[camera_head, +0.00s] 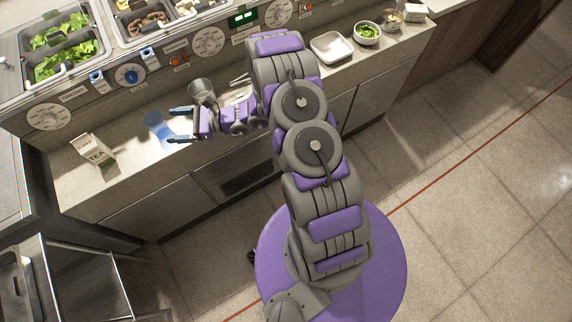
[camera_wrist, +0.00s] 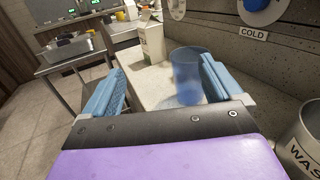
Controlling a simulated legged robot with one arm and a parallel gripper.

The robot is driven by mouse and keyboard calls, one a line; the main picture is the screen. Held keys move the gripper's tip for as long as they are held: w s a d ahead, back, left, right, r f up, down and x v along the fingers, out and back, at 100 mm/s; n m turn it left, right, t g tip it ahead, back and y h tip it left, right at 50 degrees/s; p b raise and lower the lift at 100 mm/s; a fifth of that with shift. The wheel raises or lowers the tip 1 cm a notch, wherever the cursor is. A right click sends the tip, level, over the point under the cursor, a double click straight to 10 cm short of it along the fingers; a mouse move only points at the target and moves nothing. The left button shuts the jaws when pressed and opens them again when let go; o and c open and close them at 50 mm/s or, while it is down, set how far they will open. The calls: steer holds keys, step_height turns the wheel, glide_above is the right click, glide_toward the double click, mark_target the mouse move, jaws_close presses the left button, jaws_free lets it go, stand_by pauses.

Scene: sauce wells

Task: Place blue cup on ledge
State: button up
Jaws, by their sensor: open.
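The blue cup (camera_head: 157,131) is translucent and stands upright on the counter in the head view. It also shows in the wrist view (camera_wrist: 187,76), just ahead of the fingers and nearer the right one. My gripper (camera_head: 180,124) is open, its blue fingers pointing left toward the cup. In the wrist view my gripper (camera_wrist: 160,88) has nothing held between its fingers. In the head view the fingertips are close to the cup's right side; I cannot tell whether they touch.
A tea carton (camera_head: 95,149) stands left of the cup. A metal bin (camera_head: 202,91), marked "WAS…" in the wrist view (camera_wrist: 303,145), stands close behind my gripper. A white tray (camera_head: 331,46) and small bowls (camera_head: 367,33) sit at the right. Counter around the tea carton is partly clear.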

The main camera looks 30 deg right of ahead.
steer(key=s+a+r+n+g, duration=0.4)
steer(key=s+r+n+g, duration=0.1)
steer(key=s+r, duration=0.25)
steer(key=s+a+r+n+g, duration=0.3)
steer(key=s+r+n+g, duration=0.25)
steer(key=s+r, duration=0.2)
steer(key=s+d+r+n+g+h, duration=0.1)
steer(key=s+d+r+n+h, duration=0.15)
steer(key=s, duration=0.45)
steer(key=s+d+r+n+g+h, duration=0.1)
steer(key=s+d+r+n+h, duration=0.1)
steer(key=s+d+n+h, duration=0.3)
steer(key=s+d+r+n+g+h, duration=0.1)
steer(key=s+d+r+n+h, duration=0.15)
steer(key=s, duration=0.55)
steer(key=s+d+r+n+t+h, duration=0.2)
steer(key=s+d+h, duration=0.3)
steer(key=d, duration=0.5)
steer(key=shift+s+d+n+t+h, duration=0.25)
steer(key=shift+d+n+t+h, duration=0.15)
steer(key=shift+t+h, duration=0.15)
steer(key=shift+a, duration=0.15)
steer(key=shift+c, duration=0.4)
